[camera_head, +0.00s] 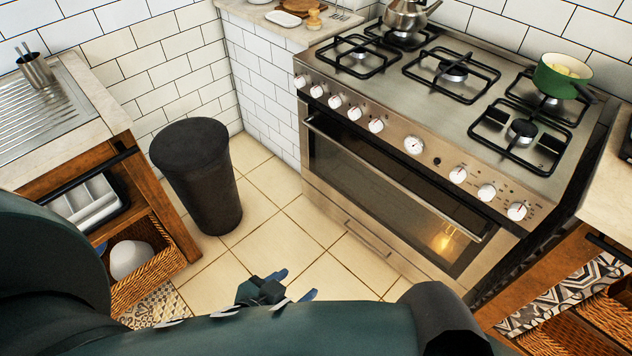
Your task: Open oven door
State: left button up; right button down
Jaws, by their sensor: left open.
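The oven (375,130) is a steel range at the right, set against the tiled wall. Its dark glass door (375,185) looks shut, and a lit lamp glows behind the glass at the lower right. A long metal bar handle (390,175) runs across the top of the door, below the row of white knobs. My left gripper (297,284) shows at the bottom centre, just past my dark teal arm. Its blue fingers are apart with nothing seen between them. It is in front of the oven and clear of the handle. My right gripper is not in view.
A black bin (202,170) stands left of the oven. A kettle (408,18) and a green pot (560,76) sit on the hob. Wooden counters flank both sides, with wicker baskets (150,262) low at the left. The tiled floor (290,235) before the oven is clear.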

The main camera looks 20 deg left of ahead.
aim_at(431, 226)
jog(key=u, duration=0.15)
jog(key=j+z, duration=0.25)
jog(key=j, duration=0.25)
jog(key=j+z, duration=0.25)
jog(key=j, duration=0.3)
jog(key=k+j+z, duration=0.15)
jog(key=j+z, duration=0.15)
jog(key=j, duration=0.15)
jog(key=i+j+z, duration=0.1)
jog(key=i+j, duration=0.2)
jog(key=i+j+z, duration=0.1)
jog(key=i+j, duration=0.15)
jog(key=j, duration=0.3)
